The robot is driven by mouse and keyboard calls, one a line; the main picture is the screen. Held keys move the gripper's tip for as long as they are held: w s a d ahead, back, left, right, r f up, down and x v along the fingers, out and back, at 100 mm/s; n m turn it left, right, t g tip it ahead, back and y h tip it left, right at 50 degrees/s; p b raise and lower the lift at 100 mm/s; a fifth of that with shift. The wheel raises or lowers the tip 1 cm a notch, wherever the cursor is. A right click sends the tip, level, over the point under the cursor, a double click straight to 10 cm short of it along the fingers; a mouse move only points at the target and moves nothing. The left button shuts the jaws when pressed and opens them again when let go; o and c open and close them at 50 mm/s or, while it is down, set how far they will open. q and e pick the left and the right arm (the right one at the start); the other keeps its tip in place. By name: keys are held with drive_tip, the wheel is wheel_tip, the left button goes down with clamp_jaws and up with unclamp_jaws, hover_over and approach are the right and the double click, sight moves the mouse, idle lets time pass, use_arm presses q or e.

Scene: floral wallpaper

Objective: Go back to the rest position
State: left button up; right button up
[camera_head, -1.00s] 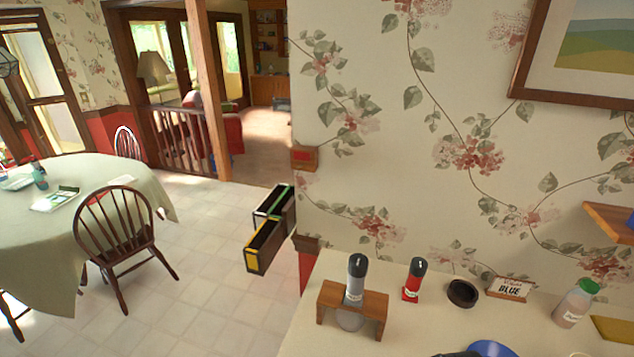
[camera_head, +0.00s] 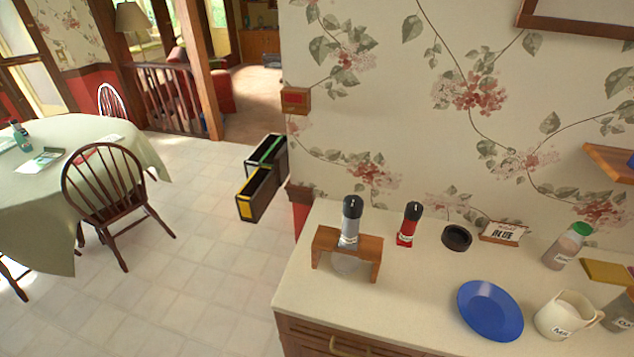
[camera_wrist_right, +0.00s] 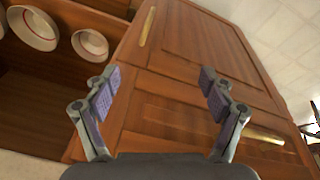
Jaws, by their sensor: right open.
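My right gripper (camera_wrist_right: 160,95) shows in the right wrist view. Its two fingers are wide apart with nothing between them. It faces the wooden cabinet front (camera_wrist_right: 180,60), and no finger visibly holds a handle. Neither gripper shows in the head view, and my left gripper is not seen at all.
A counter (camera_head: 400,290) holds a grinder (camera_head: 350,220) in a wooden stand (camera_head: 375,258), a red grinder (camera_head: 408,225), a black bowl (camera_head: 457,237), a blue plate (camera_head: 490,310) and a white jug (camera_head: 568,315). An open compartment (camera_wrist_right: 40,110) holds white bowls (camera_wrist_right: 90,45).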

use_arm(q)
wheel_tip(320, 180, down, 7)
drive_tip(key=b, duration=0.5)
drive_tip(key=shift+b, duration=0.3)
use_arm(e)
drive_tip(key=s+f, duration=1)
drive_tip(key=f, duration=0.2)
drive_tip(key=s+d+f+g, duration=0.1)
drive_tip(key=s+f, duration=0.8)
drive_tip(key=f, duration=0.4)
drive_tip(key=shift+s+d+f, duration=0.15)
drive_tip(key=shift+s+f, duration=0.15)
drive_tip(key=shift+s, duration=0.05)
